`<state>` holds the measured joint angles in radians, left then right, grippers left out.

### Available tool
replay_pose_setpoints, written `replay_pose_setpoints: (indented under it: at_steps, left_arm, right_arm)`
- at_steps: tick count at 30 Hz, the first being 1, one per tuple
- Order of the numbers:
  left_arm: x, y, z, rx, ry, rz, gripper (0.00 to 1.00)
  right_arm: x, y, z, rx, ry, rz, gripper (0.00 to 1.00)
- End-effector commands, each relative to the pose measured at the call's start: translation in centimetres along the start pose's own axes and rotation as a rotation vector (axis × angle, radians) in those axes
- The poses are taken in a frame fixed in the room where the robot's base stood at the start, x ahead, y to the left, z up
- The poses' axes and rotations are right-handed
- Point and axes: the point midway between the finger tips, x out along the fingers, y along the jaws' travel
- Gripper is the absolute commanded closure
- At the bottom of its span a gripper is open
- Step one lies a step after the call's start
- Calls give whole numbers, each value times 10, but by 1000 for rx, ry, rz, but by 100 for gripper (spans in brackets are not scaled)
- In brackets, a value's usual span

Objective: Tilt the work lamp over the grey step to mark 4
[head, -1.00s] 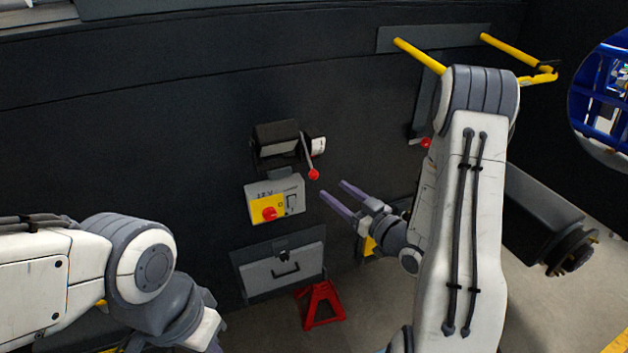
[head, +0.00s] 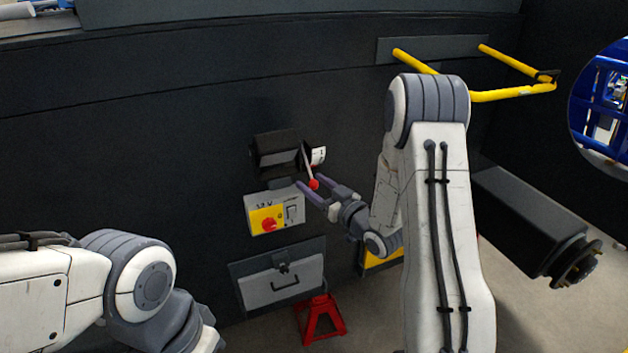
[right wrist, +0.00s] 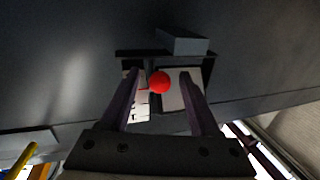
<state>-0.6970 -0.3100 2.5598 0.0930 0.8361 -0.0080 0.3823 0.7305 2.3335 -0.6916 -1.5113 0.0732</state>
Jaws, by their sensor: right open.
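The work lamp (head: 277,150) is a black box on the dark wall, left of centre in the head view. Its thin lever slants down to a red knob (head: 313,184). A white label (head: 318,155) beside it shows a 1; its other markings are too small to read. My right gripper (head: 311,186) is open, its fingers either side of the knob. In the right wrist view the red knob (right wrist: 159,82) sits between the open fingertips, apparently clear of both. My left arm shows at the lower left, its gripper out of view.
Below the lamp are a 12 V switch box (head: 275,211) with a red rotary knob and a grey panel with a handle (head: 282,282). A red stand (head: 320,318) is on the floor. Yellow rails (head: 510,94) stick out at the upper right.

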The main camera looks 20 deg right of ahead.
Motion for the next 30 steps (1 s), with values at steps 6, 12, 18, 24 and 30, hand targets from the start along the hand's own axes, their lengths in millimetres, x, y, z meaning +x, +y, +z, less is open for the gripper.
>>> replay_pose_setpoints:
  at_steps: [6, 12, 18, 24, 30]
  left_arm:
    - [0, 0, 0, 0, 0, 0, 100]
    - [0, 0, 0, 0, 0, 0, 100]
    - [0, 0, 0, 0, 0, 0, 100]
    - [0, 0, 0, 0, 0, 0, 100]
    - [0, 0, 0, 0, 0, 0, 100]
  right_arm:
    - [2, 0, 1, 0, 0, 0, 38]
    - [1, 0, 1, 0, 0, 0, 91]
    - [1, 0, 1, 0, 0, 0, 100]
    - [1, 0, 1, 0, 0, -1, 100]
    - [1, 0, 1, 0, 0, -1, 100]
